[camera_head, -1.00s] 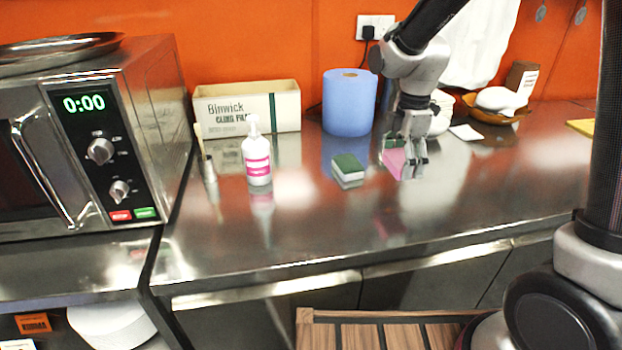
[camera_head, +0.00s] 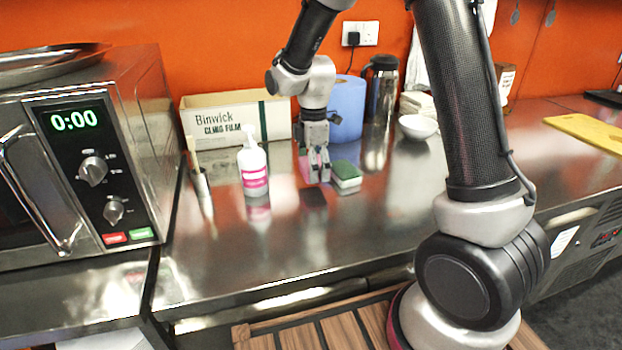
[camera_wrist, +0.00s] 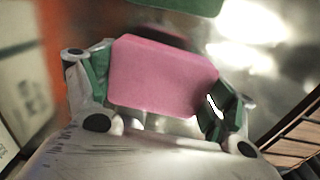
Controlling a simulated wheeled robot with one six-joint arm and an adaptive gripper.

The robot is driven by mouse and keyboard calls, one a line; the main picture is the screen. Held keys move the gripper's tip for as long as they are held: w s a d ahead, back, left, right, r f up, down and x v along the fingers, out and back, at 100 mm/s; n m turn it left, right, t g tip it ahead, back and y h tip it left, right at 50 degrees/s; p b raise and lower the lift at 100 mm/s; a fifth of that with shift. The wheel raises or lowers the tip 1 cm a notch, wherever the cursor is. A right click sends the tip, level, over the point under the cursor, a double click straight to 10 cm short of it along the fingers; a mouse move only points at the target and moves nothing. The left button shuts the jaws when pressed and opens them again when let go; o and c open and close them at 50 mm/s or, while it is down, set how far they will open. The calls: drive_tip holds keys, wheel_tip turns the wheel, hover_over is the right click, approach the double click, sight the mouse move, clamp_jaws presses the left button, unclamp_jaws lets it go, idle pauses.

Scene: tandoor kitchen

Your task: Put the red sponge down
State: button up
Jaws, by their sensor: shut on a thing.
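My gripper (camera_head: 320,178) is shut on the red sponge, which looks pink. In the wrist view the red sponge (camera_wrist: 165,78) sits between the two fingers (camera_wrist: 155,100), its broad face toward the camera. In the head view the fingers mostly hide it; only a pink sliver shows at their left. The gripper points down over the steel counter, between the white pump bottle and a green-and-white sponge (camera_head: 346,177). A dark patch lies on the counter just below and in front of it. Whether the red sponge touches the counter, I cannot tell.
The pump bottle (camera_head: 252,168) stands left of my gripper, the cling film box (camera_head: 235,122) and blue roll (camera_head: 347,108) behind it. A microwave (camera_head: 90,150) is far left. A white bowl (camera_head: 418,127) stands right. The counter front (camera_head: 285,240) is clear.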

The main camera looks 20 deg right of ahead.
sight(314, 185)
drive_tip(key=shift+f, duration=1.85)
drive_tip(key=shift+f, duration=0.1)
drive_tip(key=o, duration=0.9)
drive_tip(key=shift+o, duration=0.2)
